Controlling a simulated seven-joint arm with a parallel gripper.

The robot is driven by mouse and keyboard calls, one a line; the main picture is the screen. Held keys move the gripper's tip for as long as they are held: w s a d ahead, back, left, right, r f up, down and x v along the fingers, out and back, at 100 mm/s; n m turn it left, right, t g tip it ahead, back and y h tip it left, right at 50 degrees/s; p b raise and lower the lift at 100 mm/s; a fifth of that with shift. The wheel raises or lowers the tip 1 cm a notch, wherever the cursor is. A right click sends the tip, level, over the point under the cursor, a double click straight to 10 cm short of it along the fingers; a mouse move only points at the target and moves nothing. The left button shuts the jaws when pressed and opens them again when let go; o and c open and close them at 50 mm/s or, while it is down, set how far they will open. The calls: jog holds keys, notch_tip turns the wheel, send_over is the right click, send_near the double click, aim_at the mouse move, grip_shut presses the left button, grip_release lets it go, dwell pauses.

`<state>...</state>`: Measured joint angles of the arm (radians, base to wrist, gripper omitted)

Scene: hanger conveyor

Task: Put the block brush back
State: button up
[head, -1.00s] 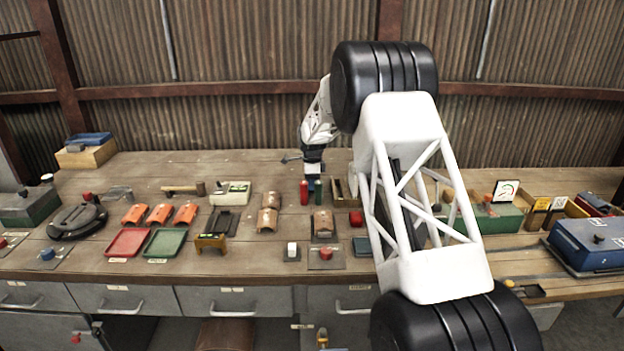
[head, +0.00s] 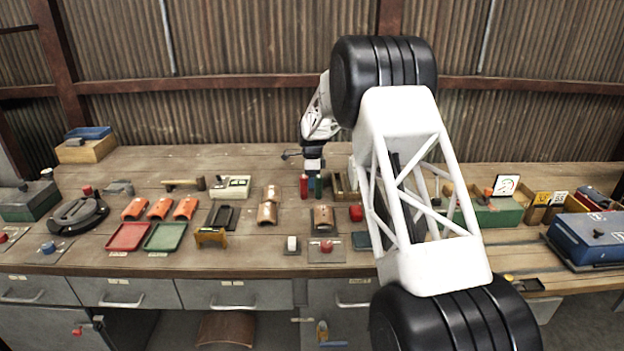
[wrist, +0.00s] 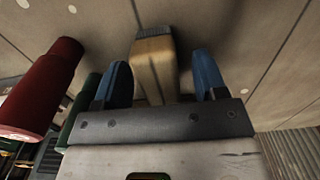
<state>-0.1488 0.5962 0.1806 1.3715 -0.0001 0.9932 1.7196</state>
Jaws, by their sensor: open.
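The block brush shows in the wrist view as a wooden block (wrist: 153,62) with short grey bristles at its far end. It lies between the two blue fingers of my gripper (wrist: 162,84), with a gap visible on each side. The gripper is open. In the head view my gripper (head: 313,168) is over the back middle of the bench, just behind the red and green cylinders. The brush cannot be made out there.
A red cylinder (wrist: 42,88) and a green cylinder (wrist: 80,110) stand close left of the gripper in the wrist view. Orange tiles (head: 160,213) and coloured trays (head: 127,236) lie left.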

jog(key=shift+r, duration=0.15)
jog(key=shift+r, duration=3.8)
jog(key=shift+s+d+r, duration=0.15)
jog(key=shift+s+r, duration=0.2)
jog(key=s+d+r+n, duration=0.3)
jog(key=s+r, duration=0.3)
jog(key=s, duration=0.5)
jog(key=s+d+r+n+t, duration=0.1)
jog(key=s+d+r+n, duration=0.4)
jog(key=s, duration=0.7)
jog(key=s+d+r+n, duration=0.1)
jog(key=s+d+r, duration=0.1)
jog(key=s+r, duration=0.7)
jog(key=s+d+f+n, duration=0.1)
jog(key=s+f+n, duration=0.1)
jog(key=s, duration=1)
jog(key=s+d+f+n+t, duration=0.1)
jog(key=s+d+f+n, duration=0.1)
jog(key=s, duration=1.1)
jog(key=s+d+f+n, duration=0.2)
jog(key=s+f+n, duration=0.2)
jog(key=s, duration=0.8)
jog(key=shift+s+n+t, duration=0.3)
jog(key=shift+s+n, duration=0.1)
